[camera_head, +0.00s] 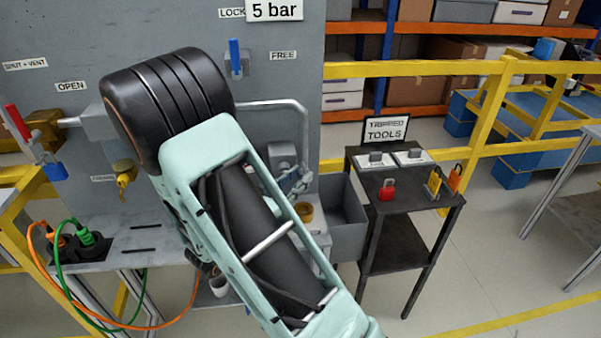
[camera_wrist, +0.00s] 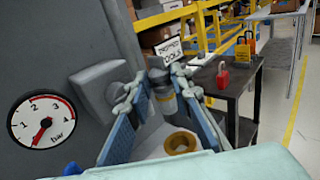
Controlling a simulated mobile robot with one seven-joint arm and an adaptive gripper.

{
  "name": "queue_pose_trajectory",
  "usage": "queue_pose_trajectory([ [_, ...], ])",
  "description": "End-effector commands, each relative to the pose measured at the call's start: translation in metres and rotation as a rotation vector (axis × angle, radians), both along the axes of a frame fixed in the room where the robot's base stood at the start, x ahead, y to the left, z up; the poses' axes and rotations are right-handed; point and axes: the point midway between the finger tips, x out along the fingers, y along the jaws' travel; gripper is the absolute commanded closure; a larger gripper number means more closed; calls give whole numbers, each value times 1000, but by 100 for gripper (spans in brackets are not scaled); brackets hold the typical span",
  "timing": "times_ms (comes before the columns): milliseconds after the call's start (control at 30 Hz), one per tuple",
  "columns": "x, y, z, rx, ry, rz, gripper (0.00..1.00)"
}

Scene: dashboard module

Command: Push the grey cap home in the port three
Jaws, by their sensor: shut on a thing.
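In the wrist view, my gripper (camera_wrist: 163,92) has its two blue-padded fingers on either side of a small grey cylindrical piece (camera_wrist: 164,101), which looks like the grey cap. Its lower end is hard to make out. In the head view my arm covers much of the panel, and the gripper (camera_head: 293,180) shows only in part beside it. A brass-coloured ring (camera_wrist: 182,142) lies below the fingers, apart from the held piece, and also shows in the head view (camera_head: 305,213). I cannot read a number three on any port.
The grey panel (camera_head: 290,30) carries a bent pipe (camera_head: 275,104) and a blue lever (camera_head: 235,55). A pressure gauge (camera_wrist: 42,122) is at left in the wrist view. A grey bin (camera_head: 345,215) and a dark tools table (camera_head: 420,208) stand at right.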

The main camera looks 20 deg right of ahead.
Motion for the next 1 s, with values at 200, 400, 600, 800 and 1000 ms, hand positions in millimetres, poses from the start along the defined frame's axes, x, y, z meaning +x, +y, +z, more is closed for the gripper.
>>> queue_pose_trajectory([
  [200,0,0,-5,0,0,0,100],
  [400,0,0,-14,0,0,0,100],
  [600,0,0,-24,0,1,0,100],
  [800,0,0,-34,-1,0,-1,100],
  [1000,0,0,-44,-1,0,-1,100],
])
